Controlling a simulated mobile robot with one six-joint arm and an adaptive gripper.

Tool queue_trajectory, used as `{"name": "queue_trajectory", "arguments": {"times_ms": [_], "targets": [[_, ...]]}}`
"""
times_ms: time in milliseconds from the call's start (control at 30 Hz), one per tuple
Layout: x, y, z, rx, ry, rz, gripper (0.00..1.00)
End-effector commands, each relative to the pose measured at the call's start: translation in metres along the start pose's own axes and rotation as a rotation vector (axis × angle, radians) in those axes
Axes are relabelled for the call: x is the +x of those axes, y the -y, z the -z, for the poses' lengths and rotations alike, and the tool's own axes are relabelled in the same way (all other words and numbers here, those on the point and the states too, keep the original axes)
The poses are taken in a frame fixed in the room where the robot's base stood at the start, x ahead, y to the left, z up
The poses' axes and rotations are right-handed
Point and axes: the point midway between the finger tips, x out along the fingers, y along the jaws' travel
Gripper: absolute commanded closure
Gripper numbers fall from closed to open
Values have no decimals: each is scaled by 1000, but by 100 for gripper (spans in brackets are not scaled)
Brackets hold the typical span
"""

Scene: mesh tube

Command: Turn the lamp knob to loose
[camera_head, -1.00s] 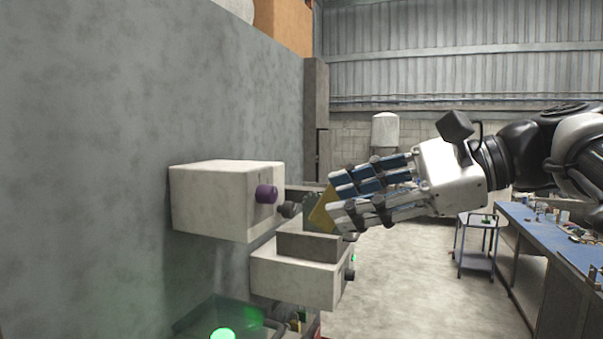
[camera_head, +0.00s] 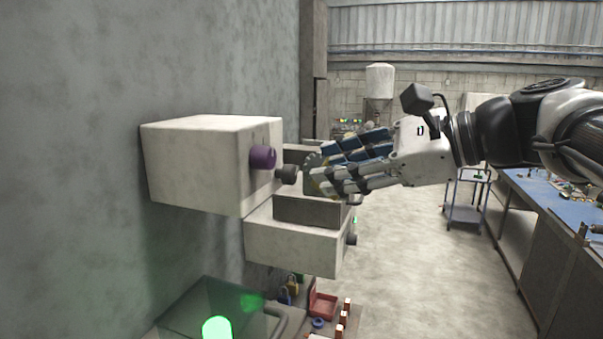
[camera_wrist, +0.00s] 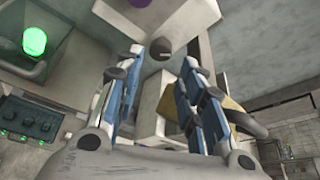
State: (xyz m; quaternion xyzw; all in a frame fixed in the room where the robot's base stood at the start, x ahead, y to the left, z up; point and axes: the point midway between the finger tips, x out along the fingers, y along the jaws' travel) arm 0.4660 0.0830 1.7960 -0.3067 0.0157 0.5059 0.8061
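A white box (camera_head: 195,165) on the grey wall carries a purple knob (camera_head: 263,157) and a dark grey knob (camera_head: 288,174). I cannot tell from any label which is the lamp knob. My gripper (camera_head: 312,175) comes in from the right, its fingertips just right of the dark knob. In the wrist view its fingers are apart and empty, and the dark knob (camera_wrist: 165,48) shows ahead in the gap between the tips. I see no clear contact. The purple knob (camera_wrist: 139,3) is at the top edge there. A green lamp (camera_head: 217,328) glows below.
A second white box (camera_head: 290,245) with a grey ledge (camera_head: 310,210) sits close below my gripper. A yellow part (camera_wrist: 237,112) lies beside the right finger in the wrist view. A clear case surrounds the lamp.

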Motion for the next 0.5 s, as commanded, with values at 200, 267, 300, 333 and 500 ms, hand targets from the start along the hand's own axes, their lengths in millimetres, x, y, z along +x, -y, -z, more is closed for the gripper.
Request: {"name": "queue_trajectory", "arguments": {"times_ms": [200, 267, 300, 333, 500], "targets": [[43, -1, -1, 0, 1, -5, 64], [51, 0, -1, 0, 1, -3, 64], [56, 0, -1, 0, 1, -4, 64], [59, 0, -1, -1, 1, -3, 64], [67, 0, 0, -1, 0, -1, 64]]}}
